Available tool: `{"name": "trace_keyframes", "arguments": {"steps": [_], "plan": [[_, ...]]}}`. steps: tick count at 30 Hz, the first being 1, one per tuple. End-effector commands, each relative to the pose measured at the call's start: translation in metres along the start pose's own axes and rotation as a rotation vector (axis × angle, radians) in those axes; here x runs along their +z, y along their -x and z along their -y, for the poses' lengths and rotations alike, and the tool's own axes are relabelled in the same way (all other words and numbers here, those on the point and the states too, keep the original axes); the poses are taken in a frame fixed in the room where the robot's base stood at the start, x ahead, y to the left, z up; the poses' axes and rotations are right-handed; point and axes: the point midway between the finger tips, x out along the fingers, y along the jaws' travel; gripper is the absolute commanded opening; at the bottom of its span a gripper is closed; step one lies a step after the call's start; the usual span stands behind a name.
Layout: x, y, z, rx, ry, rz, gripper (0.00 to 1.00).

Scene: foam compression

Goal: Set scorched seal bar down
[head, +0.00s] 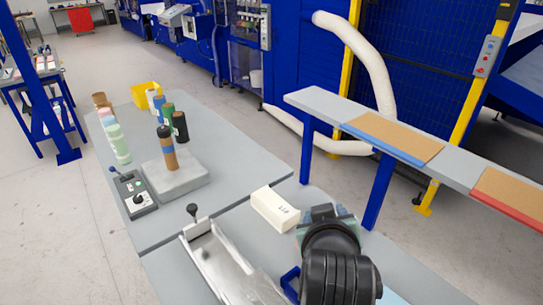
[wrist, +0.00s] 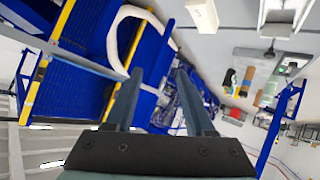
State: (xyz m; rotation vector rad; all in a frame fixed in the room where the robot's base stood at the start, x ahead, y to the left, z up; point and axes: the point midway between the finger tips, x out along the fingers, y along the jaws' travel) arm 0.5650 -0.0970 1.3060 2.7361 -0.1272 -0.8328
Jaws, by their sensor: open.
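My gripper (wrist: 159,72) is open in the wrist view, its two dark fingers apart with nothing between them. In the head view my dark arm hides the fingers. I cannot clearly pick out a scorched seal bar. A long silver metal fixture (head: 225,268) with a black knob lies on the near bench, left of my arm. It also shows at the top right of the wrist view (wrist: 285,14).
A grey slab (head: 185,182) bears a brown and blue cylinder. A control box (head: 134,195), several coloured cylinders and a yellow bin (head: 146,93) stand on the far bench. A blue bracket (head: 289,281) is beside my arm. A raised shelf (head: 330,107) runs at right.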

Motion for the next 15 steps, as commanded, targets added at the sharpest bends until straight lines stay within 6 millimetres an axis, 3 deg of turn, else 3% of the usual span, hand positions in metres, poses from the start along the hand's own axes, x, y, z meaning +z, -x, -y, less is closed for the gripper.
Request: {"name": "trace_keyframes", "arguments": {"steps": [1, 3, 5, 6, 10, 12, 15], "plan": [[-0.052, 0.022, -0.005, 0.033, -0.026, -0.165, 0.54], [-0.113, 0.059, -0.01, 0.066, -0.072, -0.383, 0.54], [-0.16, 0.099, -0.014, 0.082, -0.114, -0.57, 0.54], [-0.186, 0.129, -0.016, 0.088, -0.141, -0.69, 0.54], [-0.245, 0.224, -0.021, 0.083, -0.224, -1.033, 0.54], [-0.26, 0.267, -0.023, 0.072, -0.259, -1.173, 0.54], [-0.271, 0.31, -0.024, 0.057, -0.293, -1.312, 0.54]]}}
